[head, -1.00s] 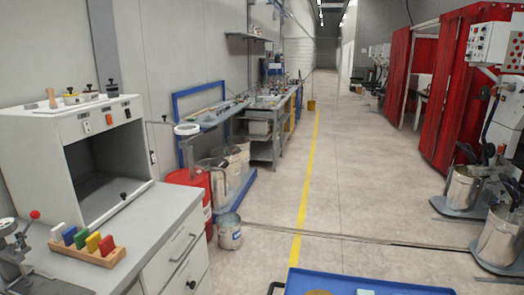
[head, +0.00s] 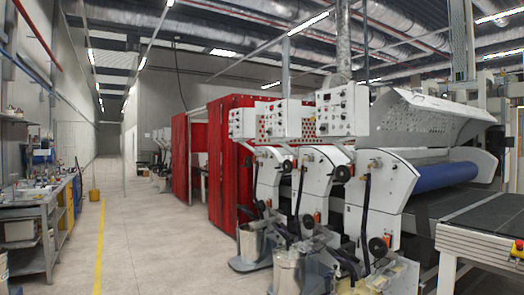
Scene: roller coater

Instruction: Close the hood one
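A white hood (head: 432,104) shows on the roller coating machine at the right of the head view. It is tilted up and stands open above a blue roller (head: 446,177). Other white machine heads (head: 325,172) stand in a row to its left, with control boxes (head: 342,108) above them. I cannot tell from the picture which hood is number one. Neither of my grippers is in view.
A conveyor table (head: 480,222) with a red emergency button stands at the right. Red curtains (head: 225,150) hang behind the machines. A workbench (head: 40,225) lines the left wall. The aisle floor (head: 150,235) is clear, with a yellow line (head: 99,250).

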